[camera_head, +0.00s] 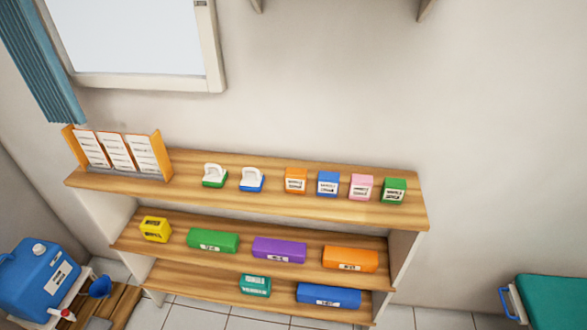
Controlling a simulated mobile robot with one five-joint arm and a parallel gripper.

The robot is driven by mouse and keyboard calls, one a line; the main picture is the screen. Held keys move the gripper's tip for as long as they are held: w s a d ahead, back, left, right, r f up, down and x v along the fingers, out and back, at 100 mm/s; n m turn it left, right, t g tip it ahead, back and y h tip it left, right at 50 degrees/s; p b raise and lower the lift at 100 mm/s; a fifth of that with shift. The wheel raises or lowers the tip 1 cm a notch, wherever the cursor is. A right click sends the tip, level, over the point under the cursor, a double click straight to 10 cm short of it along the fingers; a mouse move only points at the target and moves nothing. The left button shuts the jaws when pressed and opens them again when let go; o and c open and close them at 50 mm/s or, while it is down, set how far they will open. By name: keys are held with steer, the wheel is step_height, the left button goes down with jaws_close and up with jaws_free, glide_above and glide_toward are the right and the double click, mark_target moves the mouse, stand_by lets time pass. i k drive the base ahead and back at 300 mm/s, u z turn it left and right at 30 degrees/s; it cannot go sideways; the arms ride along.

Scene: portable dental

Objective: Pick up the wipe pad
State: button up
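I cannot tell for sure which item is the wipe pad; the labels are too small to read. On the top board of the wooden shelf (236,204) stand two white-topped items, one with a green base (215,175) and one with a blue base (252,180). To their right are small labelled boxes: orange (296,180), blue (328,184), pink (361,187) and green (395,190). My gripper is not in view.
Lower boards hold yellow (155,229), green (213,240), purple (279,249), orange (350,258), teal (255,285) and blue (328,295) boxes. An orange card rack (158,157) stands top left. A blue jug (40,278) is lower left, a green-topped piece (556,302) lower right.

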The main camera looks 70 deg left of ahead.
mark_target(214, 177)
steer(key=z, duration=5.95)
steer(key=i, duration=0.1)
steer(key=z, duration=3)
steer(key=i, duration=0.6)
steer(key=k, duration=0.6)
steer(key=u, duration=0.65)
steer(key=i, duration=1.1)
steer(key=u, duration=0.75)
